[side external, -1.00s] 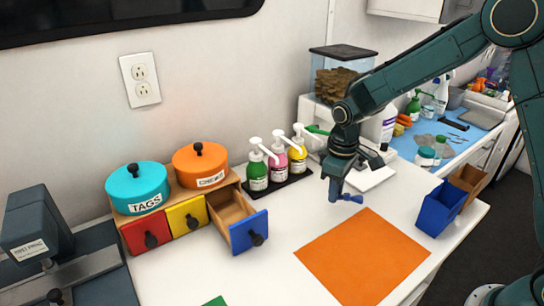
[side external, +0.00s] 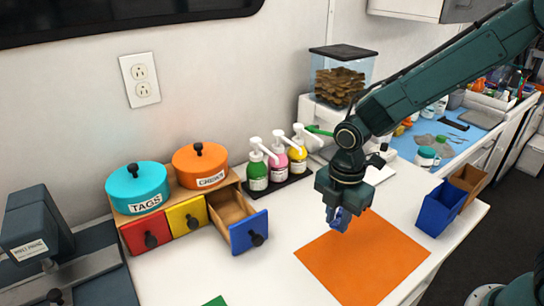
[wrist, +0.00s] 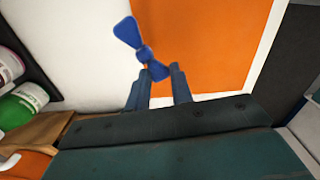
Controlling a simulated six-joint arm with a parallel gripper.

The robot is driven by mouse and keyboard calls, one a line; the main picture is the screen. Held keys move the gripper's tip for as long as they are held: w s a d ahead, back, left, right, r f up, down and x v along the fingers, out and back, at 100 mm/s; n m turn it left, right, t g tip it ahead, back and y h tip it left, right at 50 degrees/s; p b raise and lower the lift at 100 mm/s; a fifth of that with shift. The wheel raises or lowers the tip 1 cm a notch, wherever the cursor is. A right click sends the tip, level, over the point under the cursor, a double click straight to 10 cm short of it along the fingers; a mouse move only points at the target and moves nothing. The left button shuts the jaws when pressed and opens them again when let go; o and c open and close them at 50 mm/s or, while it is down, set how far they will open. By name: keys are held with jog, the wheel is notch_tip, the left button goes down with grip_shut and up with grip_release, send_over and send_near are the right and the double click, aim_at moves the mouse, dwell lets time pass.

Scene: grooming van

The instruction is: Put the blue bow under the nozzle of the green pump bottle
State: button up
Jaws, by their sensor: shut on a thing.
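My gripper (side external: 340,217) is shut on the blue bow (wrist: 141,46) and holds it near the left edge of the orange mat. In the wrist view the bow sticks out beyond the fingertips; in the side view it is mostly hidden by the fingers. The green pump bottle (side external: 256,172) stands upright at the left end of a row of pump bottles, with its white nozzle (side external: 264,149) pointing to the front right. My gripper is apart from it, to its front right. The green bottle also shows at the left of the wrist view (wrist: 20,105).
Pink (side external: 278,164) and yellow (side external: 298,155) pump bottles stand beside the green one on a dark tray. An open blue drawer (side external: 248,232) juts out in front left of them. The orange mat (side external: 375,265) lies flat. A blue bin (side external: 440,208) stands at right.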

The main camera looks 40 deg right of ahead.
jog(key=s+n, duration=0.1)
jog(key=n, duration=0.1)
jog(key=s+a+n, duration=0.1)
jog(key=n, duration=0.1)
jog(key=s+a+n, duration=0.1)
jog(key=n, duration=0.1)
jog(key=shift+s+a, duration=0.1)
jog(key=shift+s, duration=0.25)
jog(key=s+n, duration=0.1)
jog(key=n, duration=0.1)
jog(key=s+a+n, duration=0.1)
jog(key=n, duration=0.1)
jog(key=s+n, duration=0.1)
jog(key=n, duration=0.1)
jog(key=shift+s+a+n, duration=0.25)
jog(key=shift+s+n, duration=0.05)
jog(key=shift+n, duration=0.1)
send_over(291, 221)
jog(key=shift+s, duration=0.4)
jog(key=shift+w, duration=0.45)
jog(key=shift+s+f, duration=0.1)
jog(key=shift+f, duration=1.6)
jog(key=shift+f, duration=0.6)
